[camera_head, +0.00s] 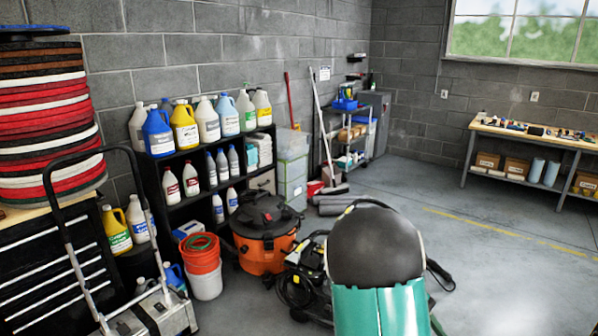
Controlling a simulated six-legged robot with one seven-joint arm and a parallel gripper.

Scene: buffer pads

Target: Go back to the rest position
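My gripper is not in view in the head view. A tall stack of round buffer pads (45,120) in red, black, white and brown stands at the left. The stack sits on the wooden top of a black drawer chest (62,262). A blue disc (36,31) lies on top of the stack. A large dark dome above a teal body fills the lower middle; I cannot tell whether it is part of me or a machine.
A metal hand cart (150,312) stands in front of the chest. A black shelf (183,185) holds several bottles along the wall. An orange vacuum (264,240) and stacked buckets (203,266) stand on the floor. A workbench (530,136) is at the right. The floor at right is clear.

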